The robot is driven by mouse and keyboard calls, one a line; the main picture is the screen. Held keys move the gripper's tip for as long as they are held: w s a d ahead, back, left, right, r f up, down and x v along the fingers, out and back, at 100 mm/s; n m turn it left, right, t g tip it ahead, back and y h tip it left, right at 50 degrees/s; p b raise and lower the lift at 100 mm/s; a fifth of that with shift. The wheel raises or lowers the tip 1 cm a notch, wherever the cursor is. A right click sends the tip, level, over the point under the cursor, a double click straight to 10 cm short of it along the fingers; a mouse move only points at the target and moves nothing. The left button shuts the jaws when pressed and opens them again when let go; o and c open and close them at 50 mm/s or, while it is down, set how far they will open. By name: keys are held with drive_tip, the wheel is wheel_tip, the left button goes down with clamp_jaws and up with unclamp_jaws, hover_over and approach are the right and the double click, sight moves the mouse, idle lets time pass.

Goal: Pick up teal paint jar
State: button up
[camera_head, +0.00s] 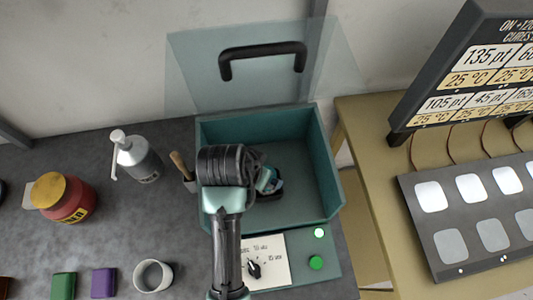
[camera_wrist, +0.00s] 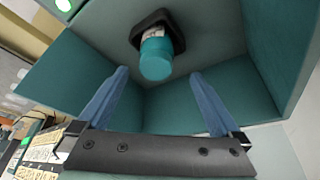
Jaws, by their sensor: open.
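The teal paint jar (camera_wrist: 157,57) sits in a dark holder (camera_wrist: 151,30) inside the open teal box (camera_head: 325,185). In the head view the jar (camera_head: 267,180) is partly hidden behind my wrist. In the wrist view its teal end faces the camera, with a pale label behind it. My gripper (camera_wrist: 164,88) is open and empty. Its two blue fingers are spread, and the jar appears beyond the gap between their tips, apart from both. In the head view the fingers are hidden by my wrist.
The box's clear lid (camera_head: 190,75) stands raised, with a black handle (camera_head: 262,55). A dial panel (camera_head: 265,262) and green buttons (camera_head: 316,263) are in front. A pump bottle (camera_head: 140,160), red jar (camera_head: 70,203) and grey cup (camera_head: 153,275) stand left.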

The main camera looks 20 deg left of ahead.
drive_tip(key=shift+d+p+x, duration=0.15)
drive_tip(key=shift+p+x, duration=0.2)
drive_tip(key=shift+x, duration=0.9)
drive_tip(key=shift+d+p+x, duration=0.15)
drive_tip(key=shift+p+x, duration=0.15)
drive_tip(key=shift+x, duration=1)
drive_tip(key=shift+r, duration=0.1)
clamp_jaws()
